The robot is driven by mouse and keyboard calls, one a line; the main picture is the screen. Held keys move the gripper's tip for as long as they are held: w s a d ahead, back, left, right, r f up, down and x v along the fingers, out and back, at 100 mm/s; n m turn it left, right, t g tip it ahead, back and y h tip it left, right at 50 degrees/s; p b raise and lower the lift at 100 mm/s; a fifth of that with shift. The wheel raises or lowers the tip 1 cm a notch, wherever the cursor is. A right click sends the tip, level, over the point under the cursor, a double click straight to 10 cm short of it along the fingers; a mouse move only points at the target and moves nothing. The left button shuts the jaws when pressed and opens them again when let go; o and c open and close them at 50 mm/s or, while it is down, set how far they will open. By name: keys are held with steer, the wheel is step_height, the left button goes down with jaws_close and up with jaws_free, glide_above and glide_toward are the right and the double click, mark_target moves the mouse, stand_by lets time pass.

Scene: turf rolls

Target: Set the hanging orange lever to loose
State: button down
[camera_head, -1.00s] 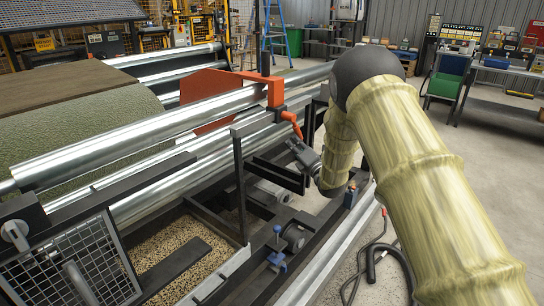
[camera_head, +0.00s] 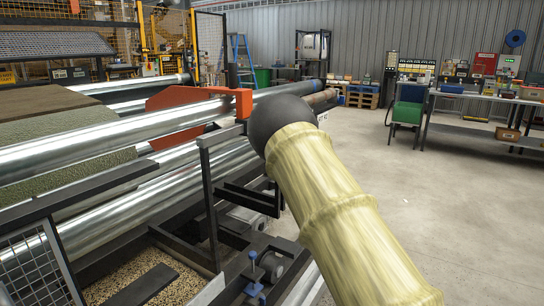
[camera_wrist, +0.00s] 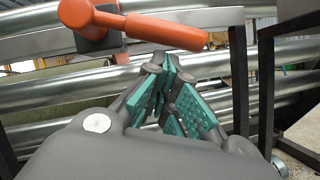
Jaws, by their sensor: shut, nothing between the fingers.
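The orange lever (camera_wrist: 150,27) crosses the top of the wrist view, its round hub at upper left and its handle running right and slightly down. My gripper (camera_wrist: 168,65), with teal ribbed pads, is shut and empty. Its fingertips are just below the handle in that picture; I cannot tell whether they touch it. In the head view my arm hides the lever and my gripper. An orange bracket (camera_head: 190,95) shows there beside my arm's dark joint.
Long shiny rollers (camera_head: 90,140) and a black upright frame (camera_head: 208,195) stand close to the arm. A turf roll (camera_head: 60,125) lies at left. A blue-handled clamp (camera_head: 252,275) is low in front. Open floor (camera_head: 390,190) lies to the right, before a workbench (camera_head: 500,105).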

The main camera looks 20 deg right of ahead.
steer(key=shift+w+d+r, duration=0.15)
stand_by(0.3)
steer(key=s+d+f+b, duration=0.2)
steer(key=s+d+f, duration=0.1)
steer(key=s+f, duration=0.4)
steer(key=shift+s+f, duration=0.35)
steer(key=shift+s, duration=0.15)
stand_by(0.3)
steer(key=shift+d, duration=0.1)
